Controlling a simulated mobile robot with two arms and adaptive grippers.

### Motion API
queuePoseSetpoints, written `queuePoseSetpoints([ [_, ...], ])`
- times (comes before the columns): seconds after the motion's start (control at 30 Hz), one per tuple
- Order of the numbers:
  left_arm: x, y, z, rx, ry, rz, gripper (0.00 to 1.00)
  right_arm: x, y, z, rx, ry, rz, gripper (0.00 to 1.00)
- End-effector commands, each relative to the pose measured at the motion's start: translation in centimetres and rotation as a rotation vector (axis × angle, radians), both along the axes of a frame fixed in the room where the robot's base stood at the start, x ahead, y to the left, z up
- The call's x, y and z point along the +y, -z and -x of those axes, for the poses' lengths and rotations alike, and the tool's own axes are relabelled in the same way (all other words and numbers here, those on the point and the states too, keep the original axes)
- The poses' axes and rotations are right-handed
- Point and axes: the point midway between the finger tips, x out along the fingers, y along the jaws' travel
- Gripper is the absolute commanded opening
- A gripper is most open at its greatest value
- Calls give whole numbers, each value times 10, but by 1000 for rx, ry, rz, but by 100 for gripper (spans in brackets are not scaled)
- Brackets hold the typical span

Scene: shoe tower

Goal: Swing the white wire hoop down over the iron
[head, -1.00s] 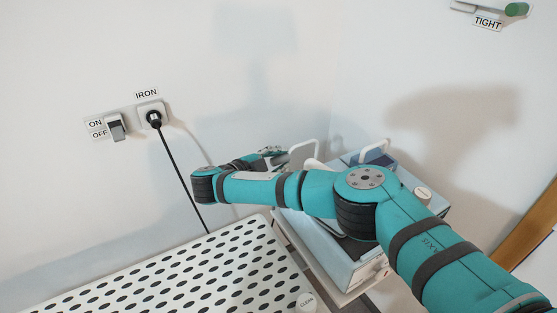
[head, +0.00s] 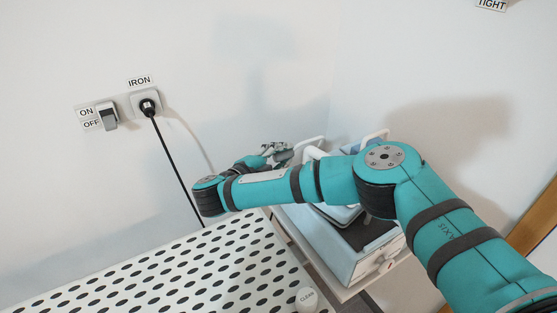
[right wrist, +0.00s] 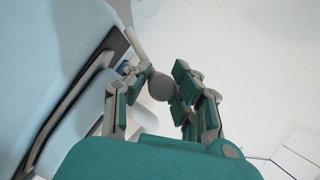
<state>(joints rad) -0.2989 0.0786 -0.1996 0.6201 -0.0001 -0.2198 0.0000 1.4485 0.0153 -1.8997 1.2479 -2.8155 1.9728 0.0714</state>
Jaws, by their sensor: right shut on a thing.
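The light blue iron base (head: 330,243) stands against the wall corner in the head view. The iron (head: 343,214) shows as a pale shape on its dark plate, mostly hidden by my right arm. A white bar (head: 312,143), seemingly the hoop, rises beside my right gripper (head: 277,150). In the right wrist view, a round grey knob (right wrist: 159,87) sits between the fingers of the right gripper (right wrist: 158,95), with a pale bar (right wrist: 135,44) leading up from it. That gripper is shut on it. The iron's outline is unclear there. My left gripper is out of view.
A white perforated board (head: 190,275) with a CLEAN knob (head: 306,298) lies in front. An IRON socket (head: 147,104) with a black cord (head: 172,160) and an ON/OFF switch (head: 107,117) are on the left wall. Another white loop (head: 375,137) stands at the base's back.

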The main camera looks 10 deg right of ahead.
Motion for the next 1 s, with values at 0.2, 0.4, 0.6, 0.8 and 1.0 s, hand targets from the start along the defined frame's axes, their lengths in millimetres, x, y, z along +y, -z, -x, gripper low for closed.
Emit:
queuePoseSetpoints([
  [0.2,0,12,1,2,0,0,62,-4,4,8,-128,1,-50,0],
  [0.4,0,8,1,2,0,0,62,-6,5,12,-200,2,-80,0],
  [0.6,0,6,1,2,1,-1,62,-6,7,14,-231,3,-94,0],
  [0.8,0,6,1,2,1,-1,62,-7,8,14,-236,3,-96,0],
  [1.0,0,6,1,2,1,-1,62,-7,8,14,-235,3,-95,25],
])
